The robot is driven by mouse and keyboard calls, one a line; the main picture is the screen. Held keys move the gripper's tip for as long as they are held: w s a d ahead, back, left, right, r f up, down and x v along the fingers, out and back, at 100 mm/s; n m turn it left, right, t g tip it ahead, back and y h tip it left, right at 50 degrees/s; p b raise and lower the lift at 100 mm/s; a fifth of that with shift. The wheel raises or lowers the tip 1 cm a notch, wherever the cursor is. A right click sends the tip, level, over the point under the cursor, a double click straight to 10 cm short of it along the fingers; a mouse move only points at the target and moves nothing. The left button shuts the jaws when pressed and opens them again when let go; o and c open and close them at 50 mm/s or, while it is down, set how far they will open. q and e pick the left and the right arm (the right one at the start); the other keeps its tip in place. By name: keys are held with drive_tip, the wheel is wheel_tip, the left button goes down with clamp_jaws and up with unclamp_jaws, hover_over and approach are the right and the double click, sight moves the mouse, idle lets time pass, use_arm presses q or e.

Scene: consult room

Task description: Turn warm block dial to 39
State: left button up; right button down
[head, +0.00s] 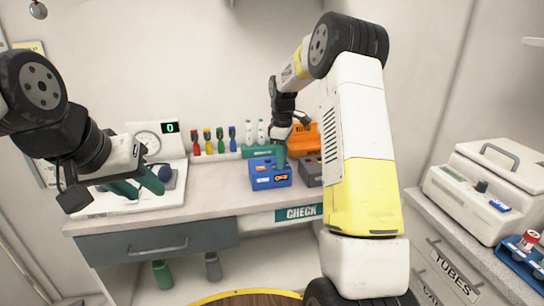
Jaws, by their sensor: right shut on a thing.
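A blue box (269,182) with a small orange marking on its front, which I take for the warm block, stands on the bench; the marking is too small to read. My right gripper (281,160) reaches down over its top with teal fingers. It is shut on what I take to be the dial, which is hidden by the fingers. My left gripper (140,188) is over the left of the bench, by the white scale (158,140), away from the blue box. Its two teal fingers are apart, with nothing seen between them.
A dark grey box (310,173) stands right beside the blue box, with an orange bin (307,137) behind. Several coloured droppers (220,140) and white bottles (261,133) line the back. A white machine (484,185) and blue tube rack (522,258) are at the right.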

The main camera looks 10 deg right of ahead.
drive_tip(key=m, duration=0.6)
drive_tip(key=shift+r, duration=0.1)
drive_tip(key=m, duration=0.5)
drive_tip(key=shift+m, duration=0.3)
drive_tip(key=m, duration=1)
drive_tip(key=shift+m, duration=0.5)
drive_tip(key=c, duration=1.3)
unclamp_jaws()
drive_tip(key=shift+o, duration=0.2)
